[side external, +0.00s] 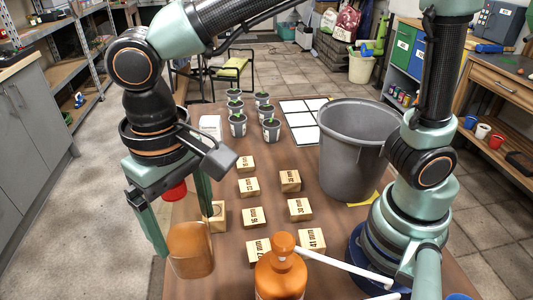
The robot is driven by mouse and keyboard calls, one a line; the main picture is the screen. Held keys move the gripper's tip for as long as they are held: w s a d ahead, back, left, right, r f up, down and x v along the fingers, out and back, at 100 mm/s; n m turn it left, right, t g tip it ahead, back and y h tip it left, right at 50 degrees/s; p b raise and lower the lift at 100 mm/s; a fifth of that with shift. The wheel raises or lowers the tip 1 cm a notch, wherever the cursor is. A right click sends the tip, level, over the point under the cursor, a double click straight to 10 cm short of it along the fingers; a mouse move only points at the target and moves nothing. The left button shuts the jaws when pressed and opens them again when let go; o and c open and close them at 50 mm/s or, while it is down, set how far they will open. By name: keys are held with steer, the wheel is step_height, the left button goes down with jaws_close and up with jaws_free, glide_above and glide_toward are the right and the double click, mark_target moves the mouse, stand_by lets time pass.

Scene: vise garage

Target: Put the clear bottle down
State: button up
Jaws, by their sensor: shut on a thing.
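A bottle with an amber-brown lower part (191,252) and what looks like a red cap (175,191) is between the fingers of my gripper (186,232), near the left edge of the table. I take it as the clear bottle; its upper part is hard to make out against the table. My gripper points down and is shut on it, with one finger on its left and the other behind its right side. I cannot tell whether its base touches the table (215,285).
Several numbered wooden blocks (249,187) stand right of the bottle. An orange bottle (281,272) is at the front. A grey bucket (352,150), a white grid sheet (300,118) and several potted seedlings (238,126) are farther back. Bare table shows between the blocks.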

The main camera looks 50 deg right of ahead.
step_height(320, 180, down, 13)
stand_by(0.4)
steer(key=o, duration=1.4)
steer(key=shift+c, duration=0.2)
step_height(320, 180, up, 12)
steer(key=shift+r, duration=0.1)
steer(key=w+d+r+t, duration=0.1)
steer(key=d+r+t, duration=0.1)
steer(key=d, duration=1.1)
steer(key=w+d+r+t, duration=0.2)
steer(key=d+r+t, duration=0.1)
steer(key=d, duration=1.1)
steer(key=shift+r+t, duration=0.15)
steer(key=shift+t, duration=0.15)
